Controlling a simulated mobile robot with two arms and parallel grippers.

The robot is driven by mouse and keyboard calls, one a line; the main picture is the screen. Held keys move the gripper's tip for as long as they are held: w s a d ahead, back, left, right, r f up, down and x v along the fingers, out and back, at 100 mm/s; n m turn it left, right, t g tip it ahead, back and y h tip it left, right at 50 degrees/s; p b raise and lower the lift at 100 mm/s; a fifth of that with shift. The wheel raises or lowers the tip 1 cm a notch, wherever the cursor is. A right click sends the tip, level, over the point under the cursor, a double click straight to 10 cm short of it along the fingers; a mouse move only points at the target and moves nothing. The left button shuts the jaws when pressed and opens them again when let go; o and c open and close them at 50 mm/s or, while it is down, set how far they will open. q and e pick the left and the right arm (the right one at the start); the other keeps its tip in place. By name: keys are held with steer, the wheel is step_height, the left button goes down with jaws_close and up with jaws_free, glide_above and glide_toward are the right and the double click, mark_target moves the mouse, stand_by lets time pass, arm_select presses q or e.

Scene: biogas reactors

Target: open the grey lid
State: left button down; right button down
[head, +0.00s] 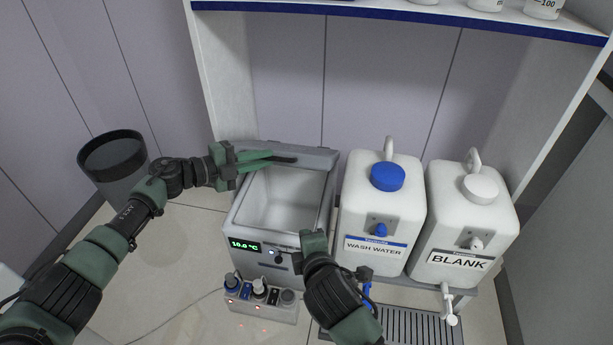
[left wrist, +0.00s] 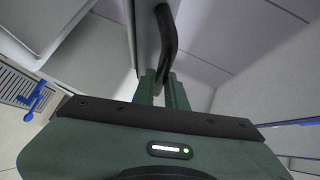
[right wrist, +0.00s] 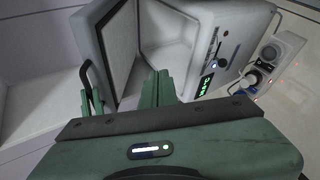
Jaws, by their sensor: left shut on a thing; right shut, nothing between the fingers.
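The grey lid (head: 318,157) stands raised at the back of the grey bath (head: 232,222), whose pale inside lies uncovered. My left gripper (head: 272,159) reaches in from the left and is shut on the lid's black handle (left wrist: 168,45). The lid's edge (left wrist: 146,50) shows beside the handle in the left wrist view. My right gripper (head: 312,240) is shut and empty near the bath's front right corner. Its closed fingers (right wrist: 156,85) show before the bath's opening in the right wrist view.
The wash water container (head: 365,215) and the blank container (head: 455,225) stand right of the bath. A row of plugs and sockets (head: 262,297) lies before it. A dark-rimmed bin (head: 112,155) is at left. A shelf (head: 400,12) hangs above.

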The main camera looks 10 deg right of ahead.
steer(key=w+d+r+n+t+h, duration=0.1)
steer(key=w+n+h, duration=0.4)
steer(key=w+n, duration=0.8)
steer(key=shift+w+d+r, duration=0.45)
steer(key=shift+w+d, duration=0.25)
steer(key=shift+w, duration=1.75)
